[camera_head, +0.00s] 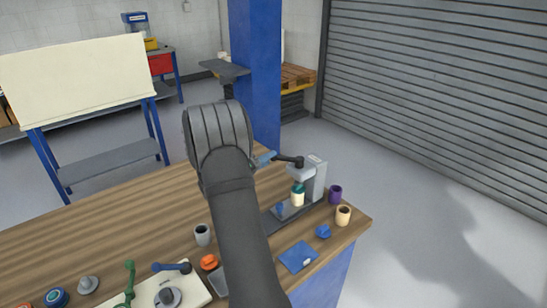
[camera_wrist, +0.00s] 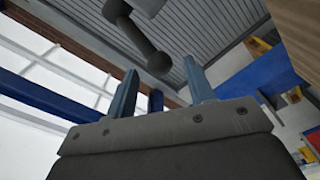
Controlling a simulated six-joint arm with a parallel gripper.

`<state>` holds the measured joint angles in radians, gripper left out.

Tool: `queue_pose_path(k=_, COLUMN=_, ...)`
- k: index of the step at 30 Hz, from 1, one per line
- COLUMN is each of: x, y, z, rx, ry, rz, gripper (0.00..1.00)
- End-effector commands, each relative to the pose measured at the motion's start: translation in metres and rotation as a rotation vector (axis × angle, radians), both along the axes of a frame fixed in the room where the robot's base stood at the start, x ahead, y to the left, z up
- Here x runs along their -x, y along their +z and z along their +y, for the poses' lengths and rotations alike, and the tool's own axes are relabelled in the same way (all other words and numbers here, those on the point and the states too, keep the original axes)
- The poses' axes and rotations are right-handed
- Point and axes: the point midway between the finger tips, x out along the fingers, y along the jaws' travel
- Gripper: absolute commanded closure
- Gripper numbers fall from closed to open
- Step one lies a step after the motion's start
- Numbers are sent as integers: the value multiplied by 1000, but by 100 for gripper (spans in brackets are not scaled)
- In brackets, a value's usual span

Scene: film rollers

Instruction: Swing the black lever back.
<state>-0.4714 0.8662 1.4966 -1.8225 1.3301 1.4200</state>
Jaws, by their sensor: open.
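The black lever (camera_head: 289,160) sticks out to the left from the top of a grey machine (camera_head: 314,178) near the table's right end. In the wrist view the lever (camera_wrist: 137,31) shows as a dark bar with a rounded end, beyond and above my fingertips. My gripper (camera_wrist: 163,80) is open, its two blue-grey fingers apart with nothing held between them. In the head view a blue finger (camera_head: 265,158) shows close to the lever's left end. My own arm hides the rest of the gripper. I cannot tell whether finger and lever touch.
A purple cup (camera_head: 335,194), a tan cup (camera_head: 343,215), a blue knob (camera_head: 323,231) and a blue pad (camera_head: 298,257) are nearby. A blue column (camera_head: 254,70) rises behind the table.

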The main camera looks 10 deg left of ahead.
Motion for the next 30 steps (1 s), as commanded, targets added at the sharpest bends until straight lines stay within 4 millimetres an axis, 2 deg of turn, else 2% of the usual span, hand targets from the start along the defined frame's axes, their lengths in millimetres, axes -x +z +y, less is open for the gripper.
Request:
queue_pose_path(k=1, x=-7, y=0, z=-8, rx=0, ry=-4, rz=0, gripper=51)
queue_pose_path(k=7, x=-23, y=-1, z=-21, rx=0, ry=-1, rz=1, gripper=51)
queue_pose_path(k=18, x=-26, y=0, z=-25, rx=0, ry=1, rz=1, gripper=51)
queue_pose_path(k=25, x=-26, y=0, z=-25, rx=0, ry=1, rz=1, gripper=96)
queue_pose_path(k=26, x=-26, y=0, z=-25, rx=0, ry=0, rz=2, gripper=100)
queue_pose_path(k=30, x=-26, y=0, z=-25, rx=-1, ry=-2, rz=1, gripper=100)
